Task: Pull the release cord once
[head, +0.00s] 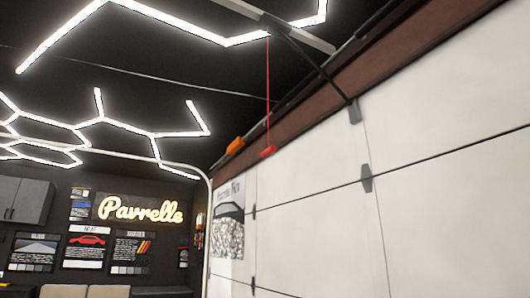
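A thin red release cord (267,95) hangs straight down from the opener rail (290,30) near the ceiling, at the upper middle of the head view. A red handle (267,151) is at its lower end, in front of the top of the white sectional garage door (430,180). The door's panels stand upright and fill the right side. A dark arm (325,75) links the rail to a bracket on the door. My gripper is not in view.
An orange object (234,146) sits by the door's top edge. A curved metal track (207,220) runs along the door's left side. Hexagonal lights cover the ceiling. Grey cabinets (25,199), sample boards (85,247) and a lit "Pavrelle" sign (140,209) are on the back wall. The floor is out of view.

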